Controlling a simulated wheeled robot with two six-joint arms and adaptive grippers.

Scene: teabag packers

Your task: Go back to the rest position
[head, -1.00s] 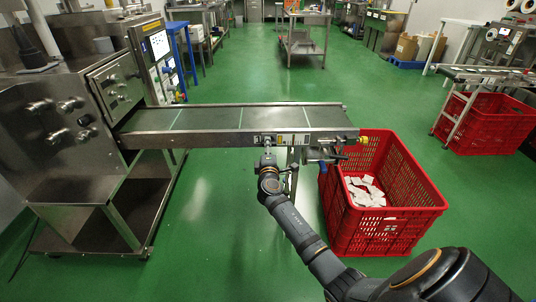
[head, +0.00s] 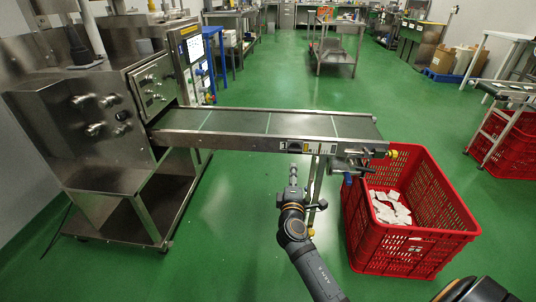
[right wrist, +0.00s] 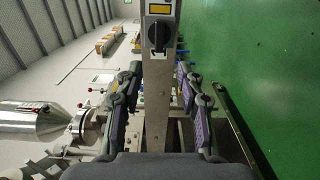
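My right gripper (head: 293,172) is in front of the near side of the conveyor (head: 240,122), a little below its rail and apart from it. In the right wrist view, its two fingers (right wrist: 158,108) stand wide apart with nothing between them. The black rotary switch (right wrist: 158,36) with a yellow label is on the conveyor's metal side beyond the fingertips. The switch also shows small in the head view (head: 293,147). My left gripper is not in view.
A red crate (head: 408,242) with white teabag packets (head: 391,208) stands under the conveyor's right end. A steel packing machine (head: 85,120) stands at the left. Another red crate (head: 512,145) is at the far right. Green floor is open below the conveyor.

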